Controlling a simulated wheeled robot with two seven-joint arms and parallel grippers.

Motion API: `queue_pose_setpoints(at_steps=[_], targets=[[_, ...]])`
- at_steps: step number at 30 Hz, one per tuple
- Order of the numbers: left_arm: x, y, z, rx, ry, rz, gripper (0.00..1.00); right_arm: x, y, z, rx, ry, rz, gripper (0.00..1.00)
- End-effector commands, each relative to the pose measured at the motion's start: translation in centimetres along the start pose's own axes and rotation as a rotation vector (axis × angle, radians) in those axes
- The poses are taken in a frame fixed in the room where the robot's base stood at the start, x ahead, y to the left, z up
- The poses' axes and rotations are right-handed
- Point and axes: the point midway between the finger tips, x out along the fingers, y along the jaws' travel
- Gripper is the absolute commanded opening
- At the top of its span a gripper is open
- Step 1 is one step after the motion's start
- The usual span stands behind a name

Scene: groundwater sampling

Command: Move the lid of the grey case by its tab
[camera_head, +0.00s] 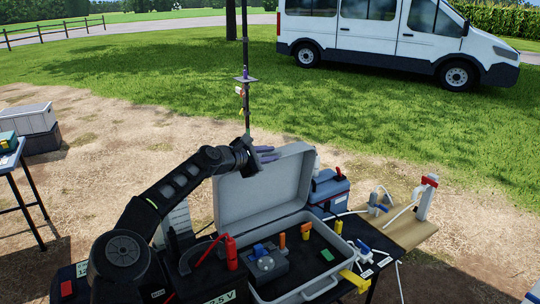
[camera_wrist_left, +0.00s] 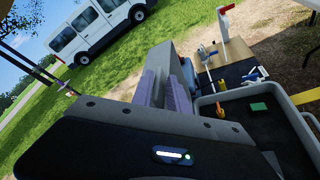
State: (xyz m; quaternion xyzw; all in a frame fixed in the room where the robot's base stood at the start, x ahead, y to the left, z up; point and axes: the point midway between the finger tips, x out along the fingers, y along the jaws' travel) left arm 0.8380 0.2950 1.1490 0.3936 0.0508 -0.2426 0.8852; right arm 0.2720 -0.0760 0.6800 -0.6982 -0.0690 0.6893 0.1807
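The grey case (camera_head: 292,286) stands open on the black table, its lid (camera_head: 262,190) raised upright at the back. In the left wrist view the grey lid (camera_wrist_left: 163,58) rises beyond the fingers and the case rim (camera_wrist_left: 238,93) is at the right. My left gripper (camera_head: 266,154) is at the lid's top edge, its purple fingers pointing right. In the left wrist view the fingers of the gripper (camera_wrist_left: 163,95) are a little apart, with grey lid surface between or behind them. I cannot tell whether they touch it. The lid's tab cannot be made out. My right gripper is not in view.
A blue box (camera_head: 329,190) stands right of the lid, beside a wooden board (camera_head: 408,232) with a white and red fixture. A dark pole (camera_head: 245,90) rises behind my gripper. Red, orange and yellow items stand in and beside the case. A yellow piece (camera_head: 355,281) is at its front right.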

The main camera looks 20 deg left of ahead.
Motion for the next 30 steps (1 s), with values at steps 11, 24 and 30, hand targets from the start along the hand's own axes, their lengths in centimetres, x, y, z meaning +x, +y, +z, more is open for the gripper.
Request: queue_pose_setpoints(at_steps=[11,24,30], targets=[[0.0,-0.5,-0.4,-0.001,0.004,-0.010,0.31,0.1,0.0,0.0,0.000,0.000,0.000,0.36],[-5.3,-0.3,-0.4,0.003,0.003,-0.001,0.31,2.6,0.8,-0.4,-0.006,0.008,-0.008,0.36],[-7.6,-0.1,0.0,0.001,0.000,0.002,0.31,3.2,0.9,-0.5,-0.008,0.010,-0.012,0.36]])
